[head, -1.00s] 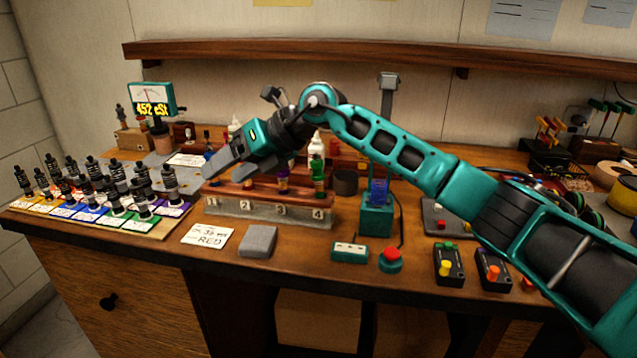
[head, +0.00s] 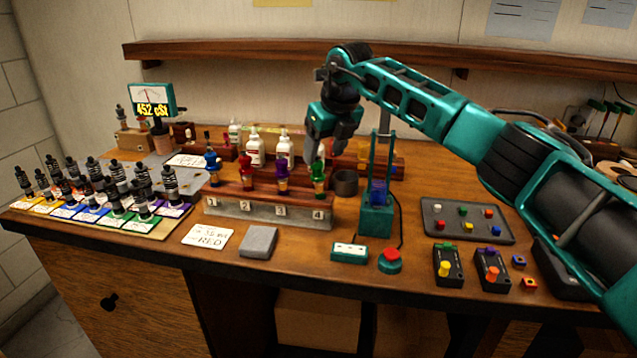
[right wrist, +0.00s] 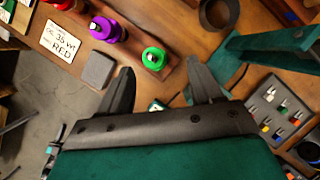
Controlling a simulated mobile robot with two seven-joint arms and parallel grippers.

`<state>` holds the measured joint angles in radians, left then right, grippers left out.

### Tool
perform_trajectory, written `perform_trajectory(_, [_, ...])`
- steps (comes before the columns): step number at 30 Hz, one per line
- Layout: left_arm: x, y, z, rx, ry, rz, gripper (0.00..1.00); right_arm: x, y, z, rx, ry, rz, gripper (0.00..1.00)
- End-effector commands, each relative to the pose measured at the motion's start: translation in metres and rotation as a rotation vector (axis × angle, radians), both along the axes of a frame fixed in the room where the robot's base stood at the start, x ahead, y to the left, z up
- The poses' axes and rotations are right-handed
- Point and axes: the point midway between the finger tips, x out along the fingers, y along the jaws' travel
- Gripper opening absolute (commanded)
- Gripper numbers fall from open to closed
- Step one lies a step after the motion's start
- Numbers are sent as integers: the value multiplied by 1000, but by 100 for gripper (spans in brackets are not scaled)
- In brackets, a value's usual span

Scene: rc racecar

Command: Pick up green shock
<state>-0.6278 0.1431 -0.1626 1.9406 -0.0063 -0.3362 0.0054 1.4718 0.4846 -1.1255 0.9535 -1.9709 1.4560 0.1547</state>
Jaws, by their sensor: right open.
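The green shock (head: 318,178) stands upright in slot 4 at the right end of the numbered wooden rack (head: 262,208). In the right wrist view the green shock (right wrist: 153,58) is seen from above, just beyond and between the two fingertips. My right gripper (head: 324,158) points down just above the green shock, with its fingers apart and empty; the fingers also show in the right wrist view (right wrist: 160,80). I cannot tell from the head view whether a finger touches the shock. My left gripper is not in view.
A purple shock (head: 282,178), a red shock (head: 246,172) and a blue shock (head: 212,167) stand left of it. A dark round cup (head: 346,183) and a teal press (head: 377,218) stand close on the right. White bottles (head: 255,150) stand behind.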

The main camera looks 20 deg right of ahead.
Motion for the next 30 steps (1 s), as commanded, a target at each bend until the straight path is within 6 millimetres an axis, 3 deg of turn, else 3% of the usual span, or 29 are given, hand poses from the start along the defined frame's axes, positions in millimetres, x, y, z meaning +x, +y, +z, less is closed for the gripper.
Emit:
perform_trajectory(10, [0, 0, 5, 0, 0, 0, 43, 11, 10, -44, 1, 2, -1, 64])
perform_trajectory(20, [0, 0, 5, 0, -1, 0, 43, 14, 10, -50, 1, -1, 0, 64])
perform_trajectory(30, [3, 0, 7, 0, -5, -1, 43, 14, 10, -50, 1, -1, 0, 32])
